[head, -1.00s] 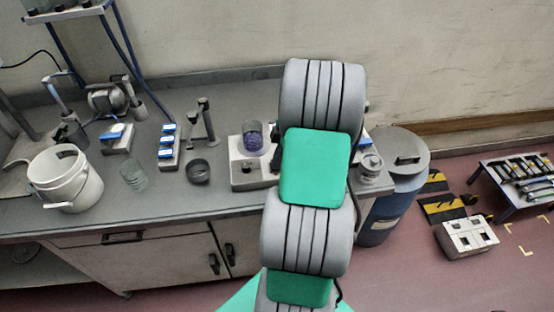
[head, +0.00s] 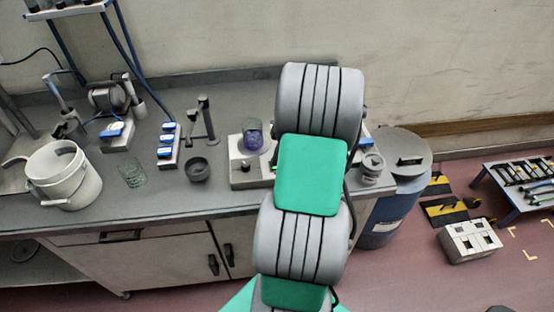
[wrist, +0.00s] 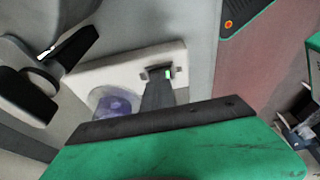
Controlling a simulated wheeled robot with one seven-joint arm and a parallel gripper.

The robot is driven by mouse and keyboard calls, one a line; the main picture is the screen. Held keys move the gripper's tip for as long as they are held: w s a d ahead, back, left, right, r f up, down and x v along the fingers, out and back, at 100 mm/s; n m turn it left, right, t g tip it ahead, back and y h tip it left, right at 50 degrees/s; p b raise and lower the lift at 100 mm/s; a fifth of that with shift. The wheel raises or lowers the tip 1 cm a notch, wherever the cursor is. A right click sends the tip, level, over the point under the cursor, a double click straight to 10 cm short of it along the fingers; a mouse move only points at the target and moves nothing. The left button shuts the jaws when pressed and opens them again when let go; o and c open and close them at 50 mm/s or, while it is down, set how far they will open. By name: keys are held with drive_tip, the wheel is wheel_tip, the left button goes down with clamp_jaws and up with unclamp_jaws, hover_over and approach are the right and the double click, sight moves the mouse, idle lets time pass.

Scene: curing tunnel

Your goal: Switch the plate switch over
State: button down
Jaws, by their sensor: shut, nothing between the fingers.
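The pale hotplate (head: 240,180) stands on the grey bench, partly hidden behind my arm in the head view. A glass beaker with purple contents (head: 253,138) stands on it. In the wrist view the hotplate (wrist: 100,75) fills the middle, with the beaker (wrist: 115,103) at its left. The plate switch (wrist: 168,73) shows a small green patch in a dark recess. My gripper (wrist: 158,82) is shut and empty, its dark fingers over the switch. I cannot tell whether they touch. The fingers hide part of the switch, and the head view hides the gripper.
A small dark cup (head: 197,169), a glass jar (head: 131,172) and a white bucket (head: 63,174) stand left of the hotplate. A lidded jar (head: 371,168) is to the right, near a blue drum (head: 385,215). A dark stand (wrist: 45,75) is close to my gripper.

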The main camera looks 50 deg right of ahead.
drive_tip(key=shift+w+r, duration=0.1)
drive_tip(key=shift+r, duration=0.05)
drive_tip(key=shift+r, duration=0.35)
wheel_tip(320, 180, up, 4)
drive_tip(key=p, duration=0.2)
drive_tip(key=shift+a+f+p, duration=0.15)
drive_tip(key=shift+f+p, duration=0.05)
drive_tip(key=shift+p, duration=0.1)
drive_tip(key=s+a+b+v, duration=0.1)
drive_tip(key=s+v, duration=0.1)
drive_tip(key=v, duration=0.7)
drive_tip(key=shift+r, duration=0.15)
